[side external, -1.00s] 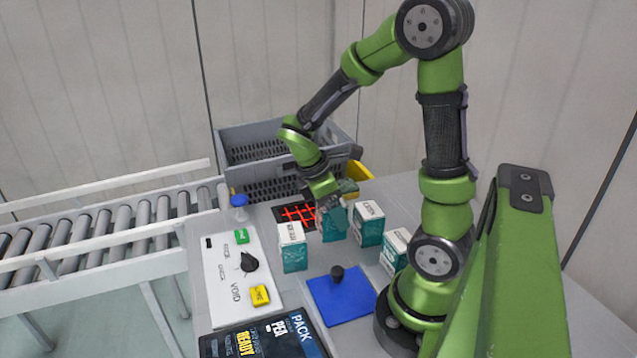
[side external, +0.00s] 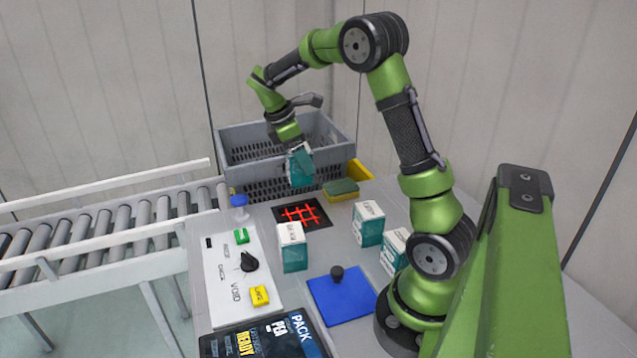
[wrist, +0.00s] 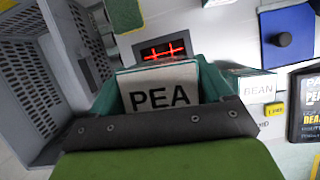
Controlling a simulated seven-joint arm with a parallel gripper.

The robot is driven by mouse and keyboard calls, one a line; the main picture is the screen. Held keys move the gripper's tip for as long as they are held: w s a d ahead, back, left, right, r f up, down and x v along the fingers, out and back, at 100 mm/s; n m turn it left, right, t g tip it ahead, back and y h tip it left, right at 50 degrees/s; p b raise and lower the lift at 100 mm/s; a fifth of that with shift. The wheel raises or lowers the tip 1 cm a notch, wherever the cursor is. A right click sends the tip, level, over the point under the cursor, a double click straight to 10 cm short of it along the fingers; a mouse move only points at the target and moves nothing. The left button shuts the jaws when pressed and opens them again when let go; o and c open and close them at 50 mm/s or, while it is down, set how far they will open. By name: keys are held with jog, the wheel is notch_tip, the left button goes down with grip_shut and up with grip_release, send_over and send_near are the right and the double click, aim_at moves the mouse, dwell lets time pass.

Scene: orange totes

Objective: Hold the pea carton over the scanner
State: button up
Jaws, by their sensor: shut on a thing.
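The pea carton (side external: 299,175) is white and teal. My gripper (side external: 301,157) is shut on it and holds it raised off the table. In the wrist view its top reads PEA (wrist: 160,96), between my gripper's jaws (wrist: 160,112). The scanner (side external: 301,213) is a black plate with glowing red crossed lines, on the table below the carton in the side view. It also shows beyond the carton in the wrist view (wrist: 162,50). I cannot tell whether the carton is straight above it.
Several things stand around: a front carton (side external: 292,247), two right cartons (side external: 368,224) (side external: 394,249), a yellow-green sponge (side external: 341,190), a grey crate (side external: 335,140) behind, a blue pad with a black knob (side external: 340,302), a control panel (side external: 226,277), a display (side external: 262,338) and a roller conveyor (side external: 110,235).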

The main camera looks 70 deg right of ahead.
notch_tip(320, 180, down, 8)
dwell(0.5)
jog(key=shift+r, duration=2.2)
